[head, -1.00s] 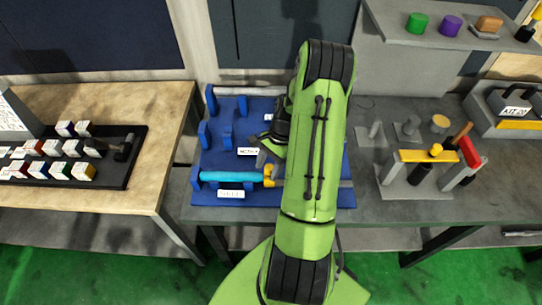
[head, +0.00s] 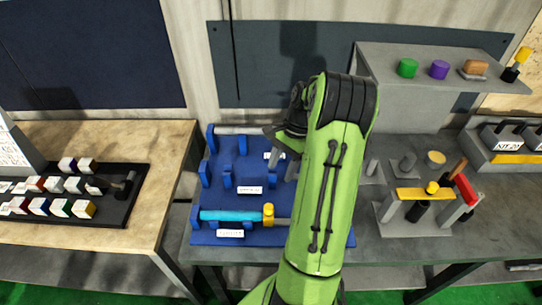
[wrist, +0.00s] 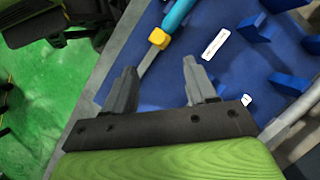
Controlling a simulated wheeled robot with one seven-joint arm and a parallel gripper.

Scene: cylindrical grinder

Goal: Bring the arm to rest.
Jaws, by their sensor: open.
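My green arm (head: 323,185) rises from the bottom of the head view and bends at a black joint. My gripper (head: 282,143) is small and dark there, above the blue fixture board (head: 213,178). In the wrist view my gripper (wrist: 158,78) shows two grey fingers spread apart with nothing between them. A cyan cylinder with a yellow collar (head: 267,214) lies in the near cradles of the board. In the wrist view the yellow collar (wrist: 159,38) lies beyond the fingers, apart from them. My arm hides the right part of the board.
A wooden table (head: 165,150) with a black tray (head: 110,216) of coloured cubes stands left. On the right are a yellow-topped gauge stand (head: 415,194), a grey toolbox (head: 503,150) and a raised shelf (head: 450,67) with coloured pieces. Open air lies above the board.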

